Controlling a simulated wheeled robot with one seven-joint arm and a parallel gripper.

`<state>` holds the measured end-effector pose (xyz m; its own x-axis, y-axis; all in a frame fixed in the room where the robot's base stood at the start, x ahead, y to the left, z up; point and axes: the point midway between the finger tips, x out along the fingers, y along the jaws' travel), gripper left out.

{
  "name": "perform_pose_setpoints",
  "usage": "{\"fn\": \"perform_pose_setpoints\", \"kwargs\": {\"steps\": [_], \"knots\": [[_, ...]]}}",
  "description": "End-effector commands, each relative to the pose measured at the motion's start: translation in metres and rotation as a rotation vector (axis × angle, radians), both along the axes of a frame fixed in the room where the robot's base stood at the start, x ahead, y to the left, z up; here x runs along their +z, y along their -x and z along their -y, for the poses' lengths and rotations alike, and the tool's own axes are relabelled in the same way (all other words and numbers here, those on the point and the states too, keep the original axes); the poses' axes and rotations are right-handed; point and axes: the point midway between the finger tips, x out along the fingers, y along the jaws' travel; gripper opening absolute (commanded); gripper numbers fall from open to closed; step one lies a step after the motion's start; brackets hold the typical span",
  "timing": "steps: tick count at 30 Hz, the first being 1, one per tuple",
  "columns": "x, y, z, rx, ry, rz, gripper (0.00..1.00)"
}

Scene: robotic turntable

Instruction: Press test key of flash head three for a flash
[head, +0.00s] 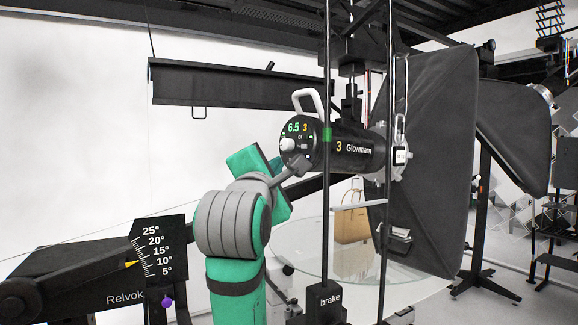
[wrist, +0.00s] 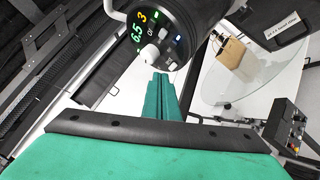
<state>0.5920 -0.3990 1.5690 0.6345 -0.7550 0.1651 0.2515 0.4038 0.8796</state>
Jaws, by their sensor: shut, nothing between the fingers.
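Flash head three (head: 345,148) is a black cylinder marked with a yellow 3, with a softbox on its front. Its rear panel shows a green 6.5, a yellow 3 and a white knob (head: 287,144). In the wrist view the panel's display (wrist: 138,27) and knob (wrist: 150,54) are at the top, with small lit marks beside them. I cannot tell which mark is the test key. My gripper (wrist: 160,78) is shut and empty, its teal fingertips just below the panel. Contact is not clear. In the head view, my gripper is largely hidden behind my wrist.
A large black softbox (head: 430,160) stands right of the head. A white handle (head: 310,101) rises above it. Dark upright poles and a brake box (head: 324,300) stand close by. A bag (head: 352,218) sits on a round glass turntable (head: 300,250) behind. An angle scale (head: 152,250) is at lower left.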

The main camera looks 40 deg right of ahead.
Motion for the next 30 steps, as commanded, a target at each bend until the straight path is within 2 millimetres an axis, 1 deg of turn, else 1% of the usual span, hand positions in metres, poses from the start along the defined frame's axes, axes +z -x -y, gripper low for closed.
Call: {"fn": "perform_pose_setpoints", "kwargs": {"steps": [9,30], "knots": [[-0.001,0.001,0.009,-0.001,0.000,-0.001,0.00],[-0.001,0.001,0.011,0.000,0.000,0.000,0.00]]}}
